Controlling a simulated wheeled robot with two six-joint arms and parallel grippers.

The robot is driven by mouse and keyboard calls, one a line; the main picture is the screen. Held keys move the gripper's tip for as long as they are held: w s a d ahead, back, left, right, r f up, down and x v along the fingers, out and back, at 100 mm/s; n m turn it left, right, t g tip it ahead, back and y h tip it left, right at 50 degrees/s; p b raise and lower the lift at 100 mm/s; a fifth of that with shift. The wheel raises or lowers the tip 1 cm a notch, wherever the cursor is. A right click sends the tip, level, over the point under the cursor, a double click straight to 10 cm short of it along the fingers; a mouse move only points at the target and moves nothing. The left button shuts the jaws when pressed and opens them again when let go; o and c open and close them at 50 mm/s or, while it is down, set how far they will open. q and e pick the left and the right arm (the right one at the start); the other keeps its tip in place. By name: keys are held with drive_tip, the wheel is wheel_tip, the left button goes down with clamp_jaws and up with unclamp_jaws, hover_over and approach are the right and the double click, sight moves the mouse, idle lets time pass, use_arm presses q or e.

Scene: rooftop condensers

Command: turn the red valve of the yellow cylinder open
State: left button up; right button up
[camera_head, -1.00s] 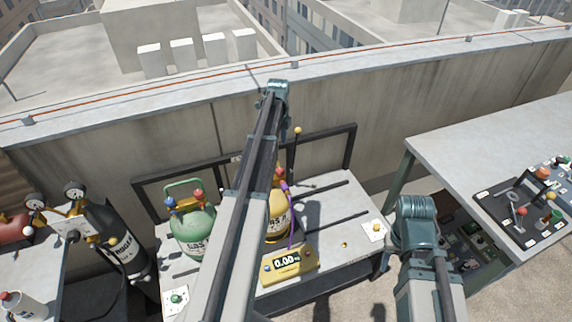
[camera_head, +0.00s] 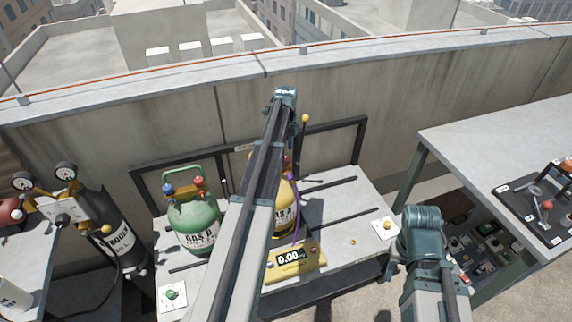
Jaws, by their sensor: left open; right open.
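The yellow cylinder (camera_head: 286,212) stands upright on the grey slatted bench, partly covered by my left arm. A purple hose (camera_head: 297,222) runs down its right side. The red valve at its top is hidden, or nearly so, behind my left arm. That arm rises from the bottom edge across the bench to a joint above the cylinder. My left gripper is not visible; the arm blocks the area near the cylinder's top. My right arm comes in at the lower right, and its gripper cannot be seen.
A green cylinder (camera_head: 193,226) with blue and red valves stands left of the yellow one. A yellow scale (camera_head: 294,263) reading 0.00 sits in front. A dark cylinder (camera_head: 117,238) with gauges is at left. A grey table (camera_head: 480,170) is at right, a concrete wall behind.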

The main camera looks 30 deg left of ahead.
sight(286, 158)
use_arm(q)
drive_tip(key=shift+f+b, duration=1.45)
drive_tip(key=shift+f, duration=0.55)
clamp_jaws()
